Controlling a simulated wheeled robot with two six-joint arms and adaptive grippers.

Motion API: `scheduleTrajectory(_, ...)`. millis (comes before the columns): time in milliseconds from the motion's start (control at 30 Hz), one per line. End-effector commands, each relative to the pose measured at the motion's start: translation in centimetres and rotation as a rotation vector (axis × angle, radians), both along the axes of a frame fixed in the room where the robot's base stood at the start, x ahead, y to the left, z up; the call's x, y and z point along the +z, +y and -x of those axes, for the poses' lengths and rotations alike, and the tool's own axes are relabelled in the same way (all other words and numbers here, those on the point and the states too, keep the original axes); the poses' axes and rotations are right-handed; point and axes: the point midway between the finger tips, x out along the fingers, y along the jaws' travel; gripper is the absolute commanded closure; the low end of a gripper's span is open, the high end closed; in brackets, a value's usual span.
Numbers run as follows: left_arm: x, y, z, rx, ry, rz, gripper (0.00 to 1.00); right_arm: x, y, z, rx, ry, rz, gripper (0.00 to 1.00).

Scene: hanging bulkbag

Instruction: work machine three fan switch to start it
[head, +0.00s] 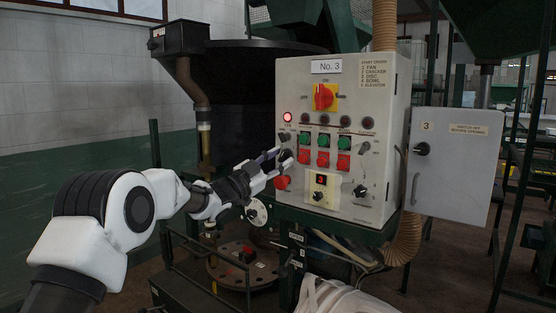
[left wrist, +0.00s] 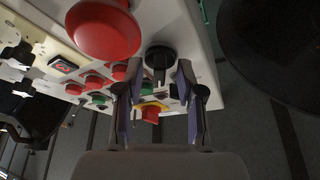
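The grey No. 3 control cabinet (head: 342,130) stands at centre right in the head view. At its left edge a red lamp (head: 287,117) glows, with a small label under it. A black rotary switch (head: 284,137) sits below that lamp. My left gripper (head: 280,160) is at the panel's left column, its fingers partly hiding what lies there. In the left wrist view my left gripper (left wrist: 157,78) is open, with a black knob (left wrist: 160,58) between and just beyond its fingertips. I cannot tell whether they touch. My right gripper is not in view.
A red mushroom button (head: 282,182) is just below my left gripper and looms large in the left wrist view (left wrist: 103,28). A red-and-yellow main switch (head: 323,97) and green and red buttons fill the panel. A cabinet door (head: 455,165) stands at right.

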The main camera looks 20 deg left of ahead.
Motion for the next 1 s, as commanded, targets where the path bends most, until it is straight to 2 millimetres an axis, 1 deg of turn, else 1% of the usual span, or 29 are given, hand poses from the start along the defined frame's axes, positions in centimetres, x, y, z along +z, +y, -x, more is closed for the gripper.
scheduleTrajectory(133, -0.2, 0.1, 0.2, 0.001, 0.002, 0.000, 0.62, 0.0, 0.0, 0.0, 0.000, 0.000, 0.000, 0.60)
scheduleTrajectory(233, -0.5, 0.8, 1.0, 0.001, 0.004, 0.002, 0.62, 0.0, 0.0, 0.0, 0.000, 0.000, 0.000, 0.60)
scheduleTrajectory(367, -1.5, 2.3, 3.3, 0.001, 0.004, 0.004, 0.62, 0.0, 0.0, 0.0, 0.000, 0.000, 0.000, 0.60)
scheduleTrajectory(533, -2.9, 4.5, 6.9, 0.001, 0.004, 0.006, 0.62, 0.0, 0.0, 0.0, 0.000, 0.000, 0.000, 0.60)
scheduleTrajectory(600, -3.4, 5.2, 8.0, 0.001, 0.003, 0.004, 0.62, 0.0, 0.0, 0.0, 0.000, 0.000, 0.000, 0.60)
scheduleTrajectory(700, -3.8, 5.8, 9.1, 0.001, 0.001, 0.002, 0.62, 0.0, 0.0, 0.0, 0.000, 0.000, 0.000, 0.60)
scheduleTrajectory(800, -4.0, 5.9, 9.5, -0.001, 0.001, 0.000, 0.62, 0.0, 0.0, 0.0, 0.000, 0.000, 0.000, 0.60)
scheduleTrajectory(1000, -4.0, 5.9, 9.5, -0.001, 0.000, -0.001, 0.62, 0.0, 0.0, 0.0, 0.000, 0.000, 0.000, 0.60)
